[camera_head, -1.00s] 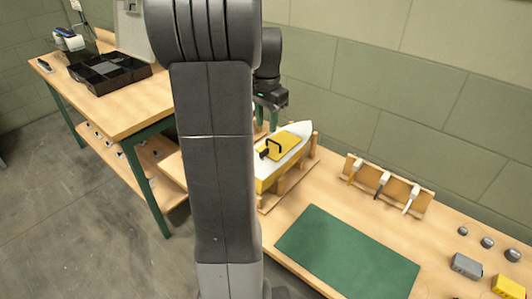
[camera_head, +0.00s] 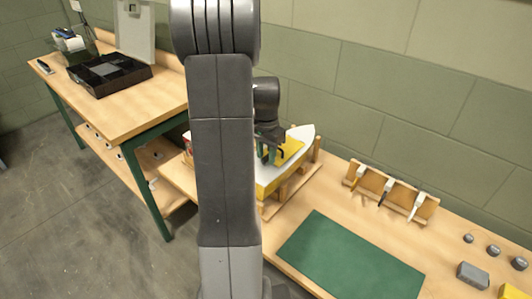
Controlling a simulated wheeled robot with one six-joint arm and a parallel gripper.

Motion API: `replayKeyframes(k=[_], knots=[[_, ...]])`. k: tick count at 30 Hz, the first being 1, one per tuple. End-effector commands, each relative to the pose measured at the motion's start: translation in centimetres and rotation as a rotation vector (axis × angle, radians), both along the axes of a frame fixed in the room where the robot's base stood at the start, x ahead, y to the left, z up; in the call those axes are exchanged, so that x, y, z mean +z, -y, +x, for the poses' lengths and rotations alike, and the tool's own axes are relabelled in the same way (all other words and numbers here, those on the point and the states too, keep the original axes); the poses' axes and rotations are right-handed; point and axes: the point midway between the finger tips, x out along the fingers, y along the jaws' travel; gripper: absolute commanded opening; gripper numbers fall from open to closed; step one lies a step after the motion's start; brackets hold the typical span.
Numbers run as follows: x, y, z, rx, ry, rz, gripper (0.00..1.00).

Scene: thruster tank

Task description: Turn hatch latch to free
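The model boat (camera_head: 304,132) has a white deck and a yellow lower hull. It sits in a wooden cradle on the bench, partly behind my arm. Its yellow hatch (camera_head: 292,148) shows just right of my gripper. My gripper (camera_head: 268,160) is low over the hatch, pointing down, at the spot where the black latch and handle showed earlier. The latch is hidden or cannot be told apart from the dark fingers. I cannot tell whether the fingers touch it, or whether they are open or shut.
A green mat (camera_head: 350,258) lies in front of the boat. A wooden tool rack (camera_head: 390,192) stands to the right, and grey blocks (camera_head: 473,275) lie beyond it. Another bench at left holds a black tray (camera_head: 110,75). The bench between cradle and rack is clear.

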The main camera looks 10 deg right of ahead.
Motion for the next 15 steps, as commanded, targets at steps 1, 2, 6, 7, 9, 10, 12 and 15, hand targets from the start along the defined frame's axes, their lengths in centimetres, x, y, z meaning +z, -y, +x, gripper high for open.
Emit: replayKeyframes(k=[1,2,6,7,9,10,12,15], knots=[[0.02,0.00,0.00,0.000,0.000,0.000,0.31],[0.02,0.00,0.00,0.000,0.000,0.000,0.25],[0.03,0.00,0.00,0.000,0.000,0.000,0.00],[0.04,0.00,0.00,0.000,0.000,0.000,0.00],[0.04,0.00,0.00,0.000,0.000,0.000,0.00],[0.05,0.00,0.00,0.000,0.000,0.000,0.00],[0.05,0.00,0.00,0.003,0.000,0.000,0.00],[0.06,0.00,0.02,0.018,0.000,0.000,0.00]])
